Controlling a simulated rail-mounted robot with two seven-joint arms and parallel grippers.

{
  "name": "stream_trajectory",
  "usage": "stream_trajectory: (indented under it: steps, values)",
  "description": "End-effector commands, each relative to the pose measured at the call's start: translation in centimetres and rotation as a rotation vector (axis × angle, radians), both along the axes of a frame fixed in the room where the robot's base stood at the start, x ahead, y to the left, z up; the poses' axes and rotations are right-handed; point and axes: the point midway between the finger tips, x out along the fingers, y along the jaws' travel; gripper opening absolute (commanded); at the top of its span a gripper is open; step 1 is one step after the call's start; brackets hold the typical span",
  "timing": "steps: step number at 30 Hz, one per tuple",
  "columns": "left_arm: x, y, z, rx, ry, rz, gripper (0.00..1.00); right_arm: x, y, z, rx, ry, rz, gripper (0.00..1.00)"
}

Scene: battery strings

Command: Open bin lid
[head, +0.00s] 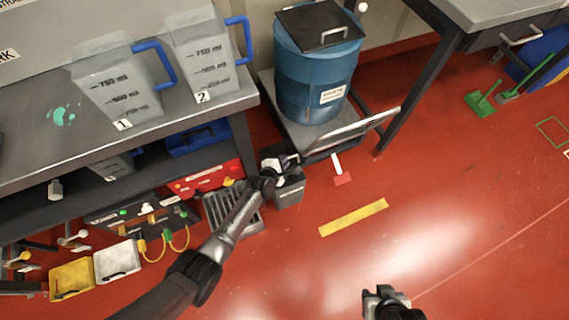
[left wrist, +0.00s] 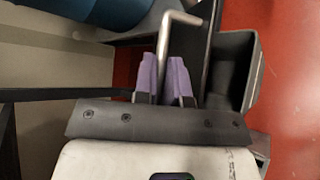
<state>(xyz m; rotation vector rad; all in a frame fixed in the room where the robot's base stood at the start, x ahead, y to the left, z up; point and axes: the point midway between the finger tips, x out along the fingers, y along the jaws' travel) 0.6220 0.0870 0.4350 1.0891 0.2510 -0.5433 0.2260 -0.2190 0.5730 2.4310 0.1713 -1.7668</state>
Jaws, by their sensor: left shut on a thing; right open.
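A small dark grey bin (head: 289,190) stands on the red floor beside the foot of the bench. My left gripper (head: 279,166) is at its top and covers much of it in the head view. In the left wrist view the purple fingers (left wrist: 163,75) are closed around a bent metal handle (left wrist: 166,38). A dark panel (left wrist: 203,40) beside the handle looks like the lid standing tilted up. The bin's hollow (left wrist: 238,68) shows to its right. My right gripper (head: 388,294) is open and empty over the floor, at the bottom of the head view.
A blue drum (head: 314,78) with a black lid stands on a trolley (head: 300,128) behind the bin. A floor grate (head: 232,212) lies left of the bin. The bench (head: 60,150) holds two jugs. Floor to the right is mostly clear, with a yellow strip (head: 353,217).

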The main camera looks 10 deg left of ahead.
Motion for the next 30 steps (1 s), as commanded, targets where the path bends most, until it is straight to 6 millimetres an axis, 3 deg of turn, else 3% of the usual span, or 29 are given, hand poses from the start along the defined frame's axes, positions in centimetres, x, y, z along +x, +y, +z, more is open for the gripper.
stream_trajectory:
  steps: [8, 9, 16, 25, 30]
  values:
    - [0.0, 0.0, -0.1, -0.001, 0.001, 0.0, 0.0, 0.0, 0.2, -0.1, 0.007, 0.001, -0.004, 0.43]
    - [0.0, 0.0, -0.1, -0.001, 0.001, 0.0, 0.15, 0.0, 0.2, -0.1, 0.008, 0.001, -0.005, 0.43]
    - [0.0, 0.0, -0.1, 0.0, 0.0, 0.0, 0.37, 0.0, 0.3, -0.1, 0.01, 0.002, -0.006, 0.43]
    - [-0.2, 0.0, 0.2, 0.0, 0.0, 0.0, 0.37, 0.0, 0.3, 0.2, 0.009, 0.002, -0.006, 0.43]
    - [-1.8, 0.6, 1.2, 0.0, 0.002, 0.0, 0.37, 0.0, 0.1, 1.9, 0.005, 0.003, -0.004, 0.43]
